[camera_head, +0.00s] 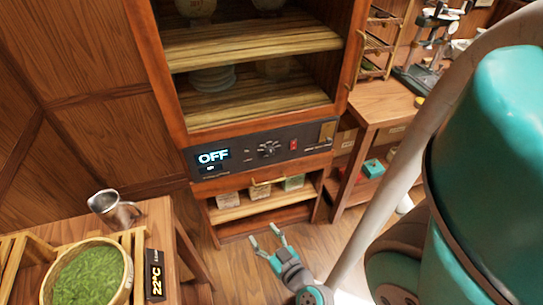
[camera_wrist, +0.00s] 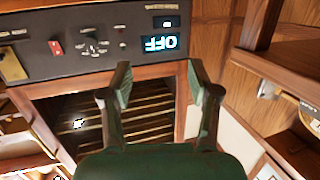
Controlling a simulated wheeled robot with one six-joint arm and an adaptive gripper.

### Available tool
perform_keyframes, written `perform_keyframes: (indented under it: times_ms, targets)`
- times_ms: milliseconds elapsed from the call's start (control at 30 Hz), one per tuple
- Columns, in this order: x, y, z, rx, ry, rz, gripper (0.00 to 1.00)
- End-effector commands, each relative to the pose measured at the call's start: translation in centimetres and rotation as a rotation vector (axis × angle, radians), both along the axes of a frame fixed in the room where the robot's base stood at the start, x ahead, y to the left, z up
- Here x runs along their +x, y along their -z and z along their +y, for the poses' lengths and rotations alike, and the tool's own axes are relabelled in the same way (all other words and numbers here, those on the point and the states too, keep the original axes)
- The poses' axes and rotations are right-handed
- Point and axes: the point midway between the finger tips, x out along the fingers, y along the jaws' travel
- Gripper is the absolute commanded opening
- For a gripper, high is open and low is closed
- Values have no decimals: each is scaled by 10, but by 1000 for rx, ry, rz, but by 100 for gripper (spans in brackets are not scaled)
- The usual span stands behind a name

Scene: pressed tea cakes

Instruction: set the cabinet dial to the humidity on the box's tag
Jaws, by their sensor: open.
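The cabinet (camera_head: 160,60) has a dark control panel with a dial (camera_head: 268,149) in its middle. A lit display (camera_head: 213,157) left of the dial reads OFF. The panel shows upside down in the wrist view, with the dial (camera_wrist: 94,43) at upper left and the OFF display (camera_wrist: 161,42) right of it. My gripper (camera_head: 267,238) is open and empty, below and in front of the panel, apart from the dial; its fingers also show in the wrist view (camera_wrist: 160,82). Small boxes (camera_head: 260,190) stand on the low shelf under the panel; I cannot read any humidity tag.
A red switch (camera_head: 293,145) sits right of the dial. At lower left, a table holds a basket of green leaves (camera_head: 88,277), a metal pitcher (camera_head: 113,209) and a 22°C display (camera_head: 155,275). A wooden side table (camera_head: 380,103) stands at right. Floor before the cabinet is open.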

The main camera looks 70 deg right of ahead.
Motion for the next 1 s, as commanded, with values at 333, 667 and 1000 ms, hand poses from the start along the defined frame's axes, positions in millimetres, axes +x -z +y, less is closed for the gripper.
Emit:
perform_keyframes:
  times_ms: [333,667,1000]
  targets:
    - [32,-6,-156,-73,220,-96,61]
    - [30,-17,-211,-114,281,-127,61]
    - [50,-18,-232,-116,279,-127,61]
